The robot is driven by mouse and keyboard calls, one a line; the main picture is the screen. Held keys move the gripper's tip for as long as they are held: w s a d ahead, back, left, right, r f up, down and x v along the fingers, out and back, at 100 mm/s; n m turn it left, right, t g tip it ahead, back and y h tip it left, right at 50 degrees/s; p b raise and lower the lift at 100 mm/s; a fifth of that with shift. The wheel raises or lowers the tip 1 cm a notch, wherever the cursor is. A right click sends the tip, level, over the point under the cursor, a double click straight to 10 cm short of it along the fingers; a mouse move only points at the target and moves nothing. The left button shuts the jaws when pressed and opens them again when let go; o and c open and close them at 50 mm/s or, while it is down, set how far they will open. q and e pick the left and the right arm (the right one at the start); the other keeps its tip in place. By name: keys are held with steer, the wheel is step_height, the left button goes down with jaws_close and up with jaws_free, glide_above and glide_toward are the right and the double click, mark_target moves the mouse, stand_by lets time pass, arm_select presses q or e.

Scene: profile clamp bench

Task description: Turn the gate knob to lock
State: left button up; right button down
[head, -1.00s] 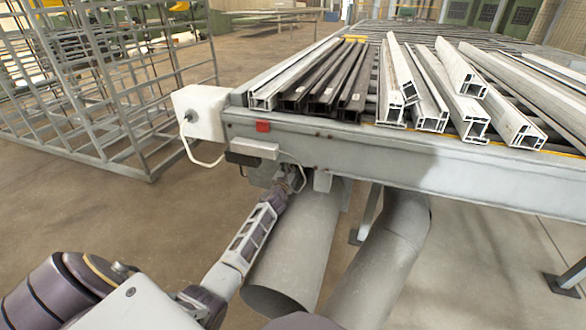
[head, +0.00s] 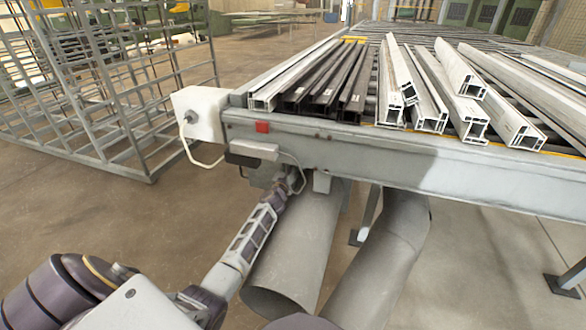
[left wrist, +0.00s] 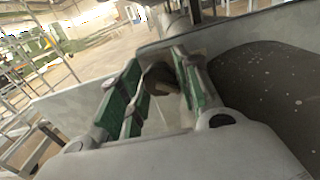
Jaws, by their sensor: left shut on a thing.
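My left gripper (head: 292,180) is under the bench's front edge, beside the grey duct pipes. The left wrist view shows its two green-padded fingers (left wrist: 158,92) on either side of a dark brownish knob (left wrist: 160,78). The gripper is shut on this knob. In the head view the gripper and bench edge hide the knob, so I cannot tell its exact angle. My right gripper is in neither view.
The grey bench (head: 400,165) carries several white and dark profiles. Large duct pipes (head: 300,240) hang below. A wire rack (head: 100,90) stands left on open floor.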

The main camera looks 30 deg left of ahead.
arm_select(q)
steer(key=shift+m, duration=1)
steer(key=shift+m+p, duration=0.35)
steer(key=shift+m, duration=0.65)
steer(key=m, duration=0.3)
steer(key=shift+m, duration=1.5)
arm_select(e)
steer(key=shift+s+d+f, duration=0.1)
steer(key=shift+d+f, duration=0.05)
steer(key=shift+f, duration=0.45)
arm_select(q)
steer(key=shift+m, duration=0.3)
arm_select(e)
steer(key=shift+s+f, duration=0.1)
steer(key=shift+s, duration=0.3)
